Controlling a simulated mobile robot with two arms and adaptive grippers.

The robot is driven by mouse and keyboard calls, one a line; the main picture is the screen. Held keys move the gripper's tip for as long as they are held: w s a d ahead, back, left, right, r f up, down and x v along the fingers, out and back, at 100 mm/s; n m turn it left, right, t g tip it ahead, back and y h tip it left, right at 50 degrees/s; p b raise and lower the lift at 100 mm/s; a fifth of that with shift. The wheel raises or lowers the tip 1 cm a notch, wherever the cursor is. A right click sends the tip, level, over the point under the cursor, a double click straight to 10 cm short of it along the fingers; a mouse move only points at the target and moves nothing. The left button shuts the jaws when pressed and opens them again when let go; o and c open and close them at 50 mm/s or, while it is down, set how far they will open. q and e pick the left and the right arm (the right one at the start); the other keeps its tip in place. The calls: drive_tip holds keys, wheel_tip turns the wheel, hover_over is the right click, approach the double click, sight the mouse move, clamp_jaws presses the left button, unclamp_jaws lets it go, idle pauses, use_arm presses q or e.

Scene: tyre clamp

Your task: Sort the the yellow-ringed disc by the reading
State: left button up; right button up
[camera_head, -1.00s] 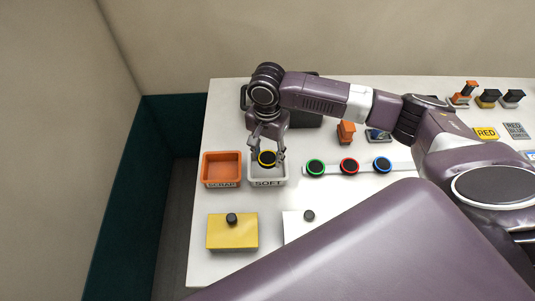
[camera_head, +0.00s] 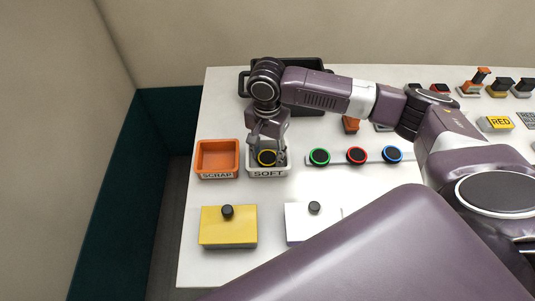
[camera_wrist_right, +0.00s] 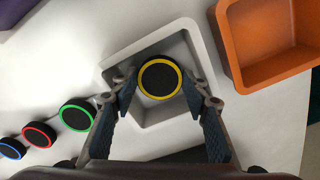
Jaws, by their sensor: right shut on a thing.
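The yellow-ringed disc (camera_head: 267,157) is black with a yellow rim. My right gripper (camera_head: 268,154) is shut on it. It holds the disc at the grey tray labelled SOFT (camera_head: 268,173). In the right wrist view the disc (camera_wrist_right: 160,77) sits between the two fingertips (camera_wrist_right: 160,82), within the outline of the grey tray (camera_wrist_right: 187,31). I cannot tell whether the disc touches the tray floor. The orange tray labelled SCRAP (camera_head: 217,144) is just left of the SOFT tray. My left gripper is out of view.
Green-ringed (camera_head: 319,156), red-ringed (camera_head: 357,155) and blue-ringed (camera_head: 392,154) discs sit on a pale strip to the right. A yellow box (camera_head: 228,232) and a white box (camera_head: 306,225), each with a black knob, stand in front. A dark crate (camera_head: 318,70) is behind my arm.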

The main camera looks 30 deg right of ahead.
drive_tip(key=o, duration=1.3)
drive_tip(key=shift+o, duration=0.2)
wheel_tip(320, 180, up, 12)
